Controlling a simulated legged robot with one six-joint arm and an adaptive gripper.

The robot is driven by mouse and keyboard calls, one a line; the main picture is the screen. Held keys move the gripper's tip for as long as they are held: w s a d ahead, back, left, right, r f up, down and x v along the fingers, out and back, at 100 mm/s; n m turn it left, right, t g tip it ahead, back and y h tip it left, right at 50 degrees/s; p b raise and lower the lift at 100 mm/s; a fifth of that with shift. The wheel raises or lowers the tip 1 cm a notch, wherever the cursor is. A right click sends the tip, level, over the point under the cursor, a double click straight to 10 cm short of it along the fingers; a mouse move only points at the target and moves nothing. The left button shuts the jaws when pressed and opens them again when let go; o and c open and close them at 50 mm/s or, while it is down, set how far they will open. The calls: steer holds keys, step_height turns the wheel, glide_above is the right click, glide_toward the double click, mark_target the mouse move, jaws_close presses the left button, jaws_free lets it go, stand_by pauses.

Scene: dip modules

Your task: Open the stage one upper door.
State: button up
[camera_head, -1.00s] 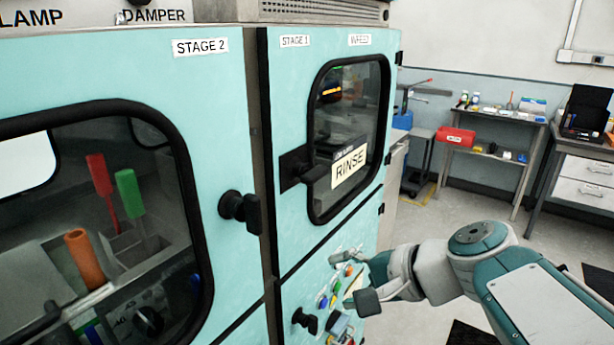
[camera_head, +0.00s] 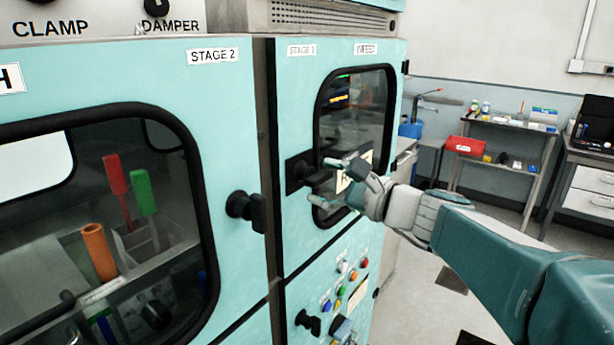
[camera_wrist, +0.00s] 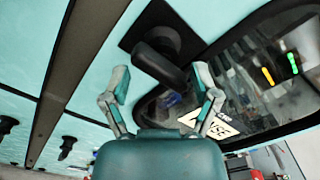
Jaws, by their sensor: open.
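The stage one upper door (camera_head: 300,90) is a teal panel with a dark window, and it is shut. Its black handle (camera_head: 317,177) sits on a dark plate at the door's left edge. In the wrist view the handle (camera_wrist: 160,65) lies ahead of and between my open fingers. My gripper (camera_head: 335,180) is open, right at the handle in the head view; I cannot tell whether it touches. It also shows in the wrist view (camera_wrist: 160,88). The gripper partly hides the RINSE label (camera_head: 345,183) on the window.
The stage 2 door (camera_head: 225,110) with its black knob (camera_head: 246,207) is close on the left. Below the upper door is a lower panel with coloured buttons (camera_head: 340,290) and a black handle (camera_head: 308,321). A shelf (camera_head: 510,125) and open floor lie to the right.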

mark_target(309, 177)
steer(key=shift+x, duration=1.7)
steer(key=shift+c, duration=0.3)
jaws_close()
steer(key=shift+d, duration=0.1)
steer(key=shift+f, duration=0.1)
